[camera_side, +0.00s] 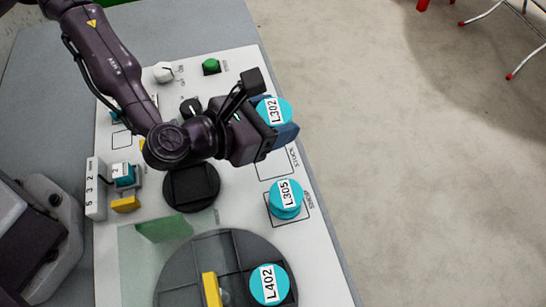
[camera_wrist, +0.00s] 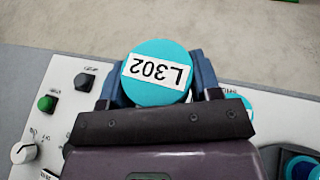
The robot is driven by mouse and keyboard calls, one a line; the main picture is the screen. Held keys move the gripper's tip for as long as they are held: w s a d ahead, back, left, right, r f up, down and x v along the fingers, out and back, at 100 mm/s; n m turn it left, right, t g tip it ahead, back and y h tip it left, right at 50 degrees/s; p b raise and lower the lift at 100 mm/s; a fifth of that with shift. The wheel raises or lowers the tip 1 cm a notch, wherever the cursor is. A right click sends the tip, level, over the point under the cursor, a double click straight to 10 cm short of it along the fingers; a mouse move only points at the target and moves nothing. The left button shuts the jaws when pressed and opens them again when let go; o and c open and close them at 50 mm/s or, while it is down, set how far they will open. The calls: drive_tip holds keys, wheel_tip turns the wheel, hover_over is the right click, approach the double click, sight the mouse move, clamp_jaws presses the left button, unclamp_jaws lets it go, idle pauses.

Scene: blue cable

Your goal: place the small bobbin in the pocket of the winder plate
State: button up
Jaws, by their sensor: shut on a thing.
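My gripper (camera_side: 278,118) is shut on a teal bobbin labelled L302 (camera_side: 271,108), above the upper right edge of the white panel. In the wrist view the same bobbin (camera_wrist: 157,72) sits between the two blue fingers (camera_wrist: 207,77), label facing the camera. The round dark grey winder plate (camera_side: 183,272) lies at the bottom of the side view, well below my gripper in the picture. A teal bobbin labelled L402 (camera_side: 269,284) sits on its right part.
A teal bobbin labelled L305 (camera_side: 286,198) stands in a marked square between my gripper and the plate. A yellow bar (camera_side: 211,290) stands on the plate, and a translucent green guard (camera_side: 163,228) stands beside it. A black disc (camera_side: 191,187) and knobs (camera_side: 164,72) are on the panel.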

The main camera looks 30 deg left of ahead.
sight(273, 161)
drive_tip(key=shift+f, duration=4.8)
drive_tip(key=shift+f, duration=0.15)
drive_tip(key=o, duration=0.9)
